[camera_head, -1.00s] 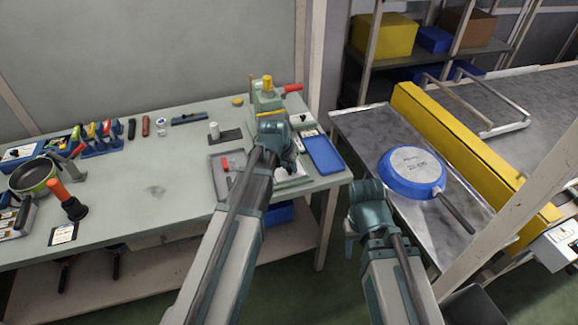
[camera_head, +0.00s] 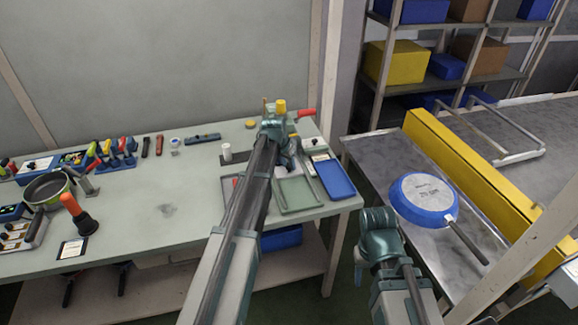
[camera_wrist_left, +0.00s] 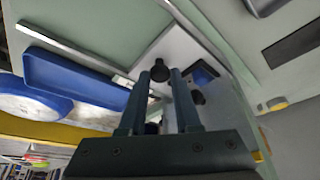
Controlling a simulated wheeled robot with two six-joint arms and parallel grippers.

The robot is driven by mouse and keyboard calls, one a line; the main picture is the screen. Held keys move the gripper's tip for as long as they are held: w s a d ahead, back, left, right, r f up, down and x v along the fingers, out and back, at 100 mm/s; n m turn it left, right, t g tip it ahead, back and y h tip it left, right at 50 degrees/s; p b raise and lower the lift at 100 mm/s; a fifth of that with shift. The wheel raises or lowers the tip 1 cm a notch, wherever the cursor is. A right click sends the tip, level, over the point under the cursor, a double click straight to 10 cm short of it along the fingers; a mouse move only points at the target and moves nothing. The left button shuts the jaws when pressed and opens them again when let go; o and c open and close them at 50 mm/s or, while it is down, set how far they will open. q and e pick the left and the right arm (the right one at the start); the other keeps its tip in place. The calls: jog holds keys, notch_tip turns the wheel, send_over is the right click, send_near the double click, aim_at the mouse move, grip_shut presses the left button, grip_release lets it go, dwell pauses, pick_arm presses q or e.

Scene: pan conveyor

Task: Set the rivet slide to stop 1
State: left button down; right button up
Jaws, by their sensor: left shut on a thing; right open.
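In the left wrist view, a black knob (camera_wrist_left: 159,72) stands up from a pale plate (camera_wrist_left: 178,48), which I take to be the rivet slide. My left gripper (camera_wrist_left: 160,76) is shut on this knob, with one finger on each side. Stop marks cannot be read. My right gripper (camera_head: 358,263) is open and empty, low in front of the metal side table.
A blue tray (camera_head: 335,181) and a grey-green tray (camera_head: 297,196) lie close to the left gripper. A blue pan (camera_head: 422,196) lies on the metal table (camera_head: 388,153) at right, beside a yellow barrier (camera_head: 470,170). The bench middle is clear.

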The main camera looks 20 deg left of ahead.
pick_arm(q)
jog(key=c, duration=0.6)
grip_release()
jog(key=shift+r, duration=0.1)
jog(key=p+v, duration=1.2)
jog(key=v, duration=0.1)
jog(key=shift+r+p, duration=0.3)
jog(key=shift+p, duration=0.1)
